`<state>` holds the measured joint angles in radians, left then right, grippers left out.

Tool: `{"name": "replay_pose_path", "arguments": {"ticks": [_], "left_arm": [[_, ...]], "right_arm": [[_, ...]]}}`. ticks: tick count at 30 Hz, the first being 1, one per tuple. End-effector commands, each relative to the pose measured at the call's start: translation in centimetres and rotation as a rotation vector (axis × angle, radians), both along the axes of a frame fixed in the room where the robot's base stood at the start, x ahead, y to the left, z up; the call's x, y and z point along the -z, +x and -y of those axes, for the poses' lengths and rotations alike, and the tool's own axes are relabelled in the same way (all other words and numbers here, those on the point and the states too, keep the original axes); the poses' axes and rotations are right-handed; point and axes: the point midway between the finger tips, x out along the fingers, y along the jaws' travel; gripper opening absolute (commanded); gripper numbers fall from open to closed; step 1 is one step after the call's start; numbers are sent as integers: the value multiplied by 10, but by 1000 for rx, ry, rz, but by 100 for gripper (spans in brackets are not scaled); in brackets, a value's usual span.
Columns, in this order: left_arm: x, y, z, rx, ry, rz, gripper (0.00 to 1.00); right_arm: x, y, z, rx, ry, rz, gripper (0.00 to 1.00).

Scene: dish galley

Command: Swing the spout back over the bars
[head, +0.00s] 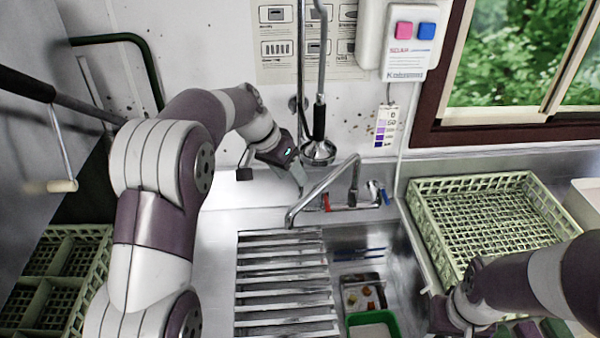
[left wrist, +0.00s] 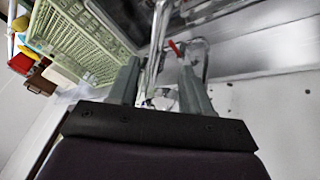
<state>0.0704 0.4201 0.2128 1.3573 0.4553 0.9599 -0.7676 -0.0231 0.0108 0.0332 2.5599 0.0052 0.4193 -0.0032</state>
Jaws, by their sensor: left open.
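The chrome spout (head: 322,184) rises from the tap at the sink's back and slants down to the left. Its outlet end shows at the back edge of the metal bars (head: 283,283), which cover the left part of the sink. My left gripper (head: 300,184) is open, behind and left of the spout. In the left wrist view, chrome pipe (left wrist: 155,48) shows between and beyond the fingers of my left gripper (left wrist: 163,72); contact cannot be told. My right gripper (head: 443,314) is low at the right, partly hidden by its arm.
A red tap lever (head: 326,202) and a blue one (head: 384,196) flank the spout's base. A hanging spray head (head: 319,151) is close behind my left gripper. A green rack (head: 490,184) stands right of the sink. The basin holds a green-rimmed tub (head: 393,318).

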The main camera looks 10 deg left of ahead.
Motion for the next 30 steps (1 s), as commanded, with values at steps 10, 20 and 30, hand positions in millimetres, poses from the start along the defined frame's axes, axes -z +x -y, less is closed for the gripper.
{"name": "replay_pose_path", "arguments": {"ticks": [10,20,30], "left_arm": [[-43,-11,-17,0,0,-1,48],[-42,-11,-17,0,0,0,48],[47,-79,-44,-418,103,-162,48]], "right_arm": [[-39,0,0,0,0,0,48],[-38,0,0,0,0,0,48],[-14,0,0,0,0,0,48]]}}
